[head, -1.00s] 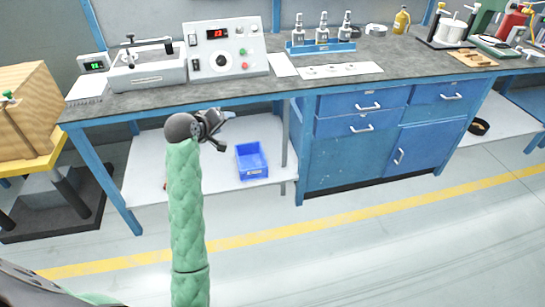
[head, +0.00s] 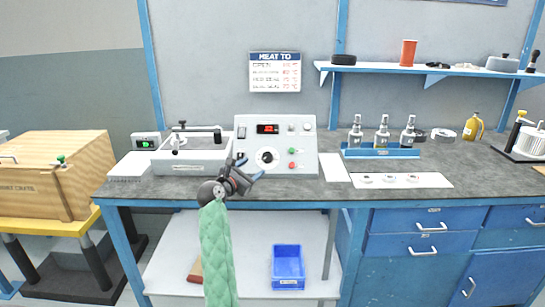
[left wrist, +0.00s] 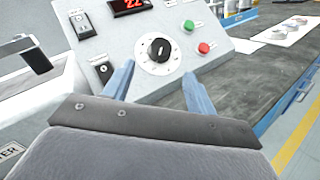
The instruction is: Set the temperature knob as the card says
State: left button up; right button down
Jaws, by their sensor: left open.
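The temperature knob (head: 267,157) is a black knob on a white dial on the sloped face of the control box (head: 300,165). It also shows in the left wrist view (left wrist: 159,49), between and beyond my fingertips. A red display (head: 267,129) sits above it and seems to read 22 in the left wrist view (left wrist: 130,4). The card (head: 275,72), headed "HEAT TO", hangs on the back wall; it lists several lines with red figures too small to read surely. My left gripper (head: 249,169) is open and empty, in front of the panel, apart from the knob. My right gripper is not in view.
Green (left wrist: 188,26) and red (left wrist: 204,48) buttons sit right of the knob. A grey bath-like unit (head: 190,160) stands left of the box. A blue rack (head: 380,152) with metal fittings stands right. The bench front (head: 300,192) is mostly clear.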

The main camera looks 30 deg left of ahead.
aim_at(266, 157)
pick_arm(q)
jog(key=shift+w+d+r, duration=0.1)
jog(key=shift+w+r, duration=0.1)
jog(key=shift+w, duration=0.35)
jog(key=w, duration=0.6)
jog(key=shift+w, duration=0.3)
jog(key=c, duration=1)
